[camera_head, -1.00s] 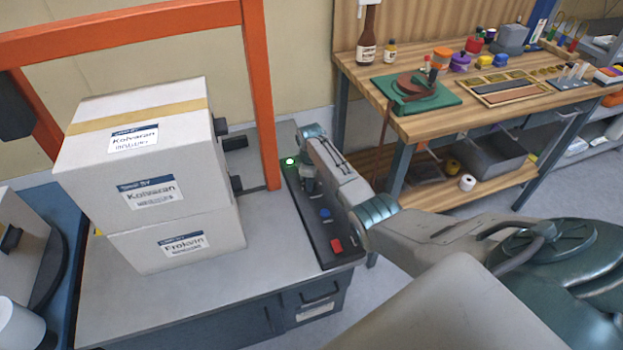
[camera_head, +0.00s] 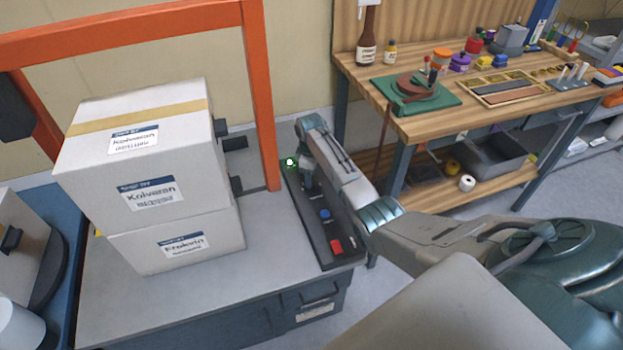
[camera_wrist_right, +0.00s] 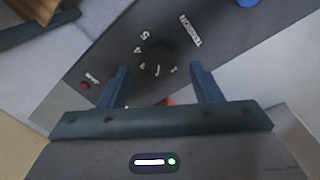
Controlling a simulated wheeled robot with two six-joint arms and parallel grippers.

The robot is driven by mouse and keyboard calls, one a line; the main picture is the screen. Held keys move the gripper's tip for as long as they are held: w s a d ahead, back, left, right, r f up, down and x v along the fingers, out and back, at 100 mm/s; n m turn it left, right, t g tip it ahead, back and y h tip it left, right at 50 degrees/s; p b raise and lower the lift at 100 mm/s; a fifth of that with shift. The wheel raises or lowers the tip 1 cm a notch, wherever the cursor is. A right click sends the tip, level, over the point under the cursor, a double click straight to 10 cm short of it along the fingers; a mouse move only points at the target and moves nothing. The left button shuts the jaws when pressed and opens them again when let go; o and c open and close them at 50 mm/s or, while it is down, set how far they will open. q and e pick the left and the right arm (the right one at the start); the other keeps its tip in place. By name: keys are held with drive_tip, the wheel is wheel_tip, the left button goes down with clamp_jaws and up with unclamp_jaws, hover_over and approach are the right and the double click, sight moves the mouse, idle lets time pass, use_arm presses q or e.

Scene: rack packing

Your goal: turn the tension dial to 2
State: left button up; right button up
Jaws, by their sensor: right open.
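The tension dial (camera_wrist_right: 158,62) is a dark round knob on the black control panel (camera_wrist_right: 225,40) in the right wrist view. Printed numbers curve around it beside a TENSION label. The dial's exact setting is too blurred to read. My right gripper (camera_wrist_right: 164,82) is open, with one finger on each side of the dial and a gap to it. I cannot tell how high the fingertips are above the panel. In the head view my right arm reaches over the panel (camera_head: 322,240), and the gripper hides the dial. My left gripper is not in view.
The panel also carries a green light (camera_head: 290,162), a blue button (camera_head: 325,214) and a red button (camera_head: 336,246). Two stacked cartons (camera_head: 190,185) stand left of it, beside an orange frame (camera_head: 258,90). A wooden workbench (camera_head: 420,125) stands behind at the right.

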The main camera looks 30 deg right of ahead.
wheel_tip(320, 180, up, 7)
drive_tip(key=shift+s+a, duration=0.15)
drive_tip(key=shift+s, duration=0.05)
drive_tip(key=shift+f, duration=0.15)
idle(0.3)
